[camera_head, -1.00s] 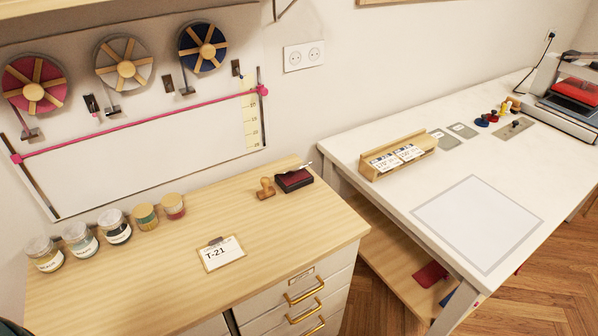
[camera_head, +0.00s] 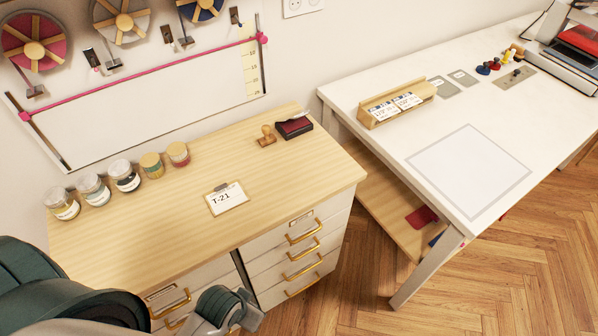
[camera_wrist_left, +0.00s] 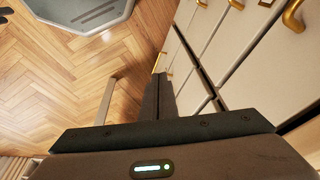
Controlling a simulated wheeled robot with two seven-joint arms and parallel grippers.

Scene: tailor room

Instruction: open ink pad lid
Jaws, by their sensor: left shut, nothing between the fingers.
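The ink pad (camera_head: 294,127) is a small dark box with a dark red top, on the wooden cabinet top near its back right corner. I cannot tell whether that red is the lid or the pad. A wooden stamp (camera_head: 267,136) stands just left of it. My left arm enters the head view at the lower left, in front of the cabinet and well away from the ink pad. In the left wrist view my left gripper (camera_wrist_left: 158,82) is shut and empty, beside the drawer fronts. My right gripper is not in view.
The wooden cabinet top (camera_head: 150,235) holds a T-21 card (camera_head: 227,199) and several jars (camera_head: 124,177) along its back left. Gold drawer handles (camera_head: 303,237) stick out in front. A white table (camera_head: 390,140) stands to the right. The cabinet top's middle is mostly clear.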

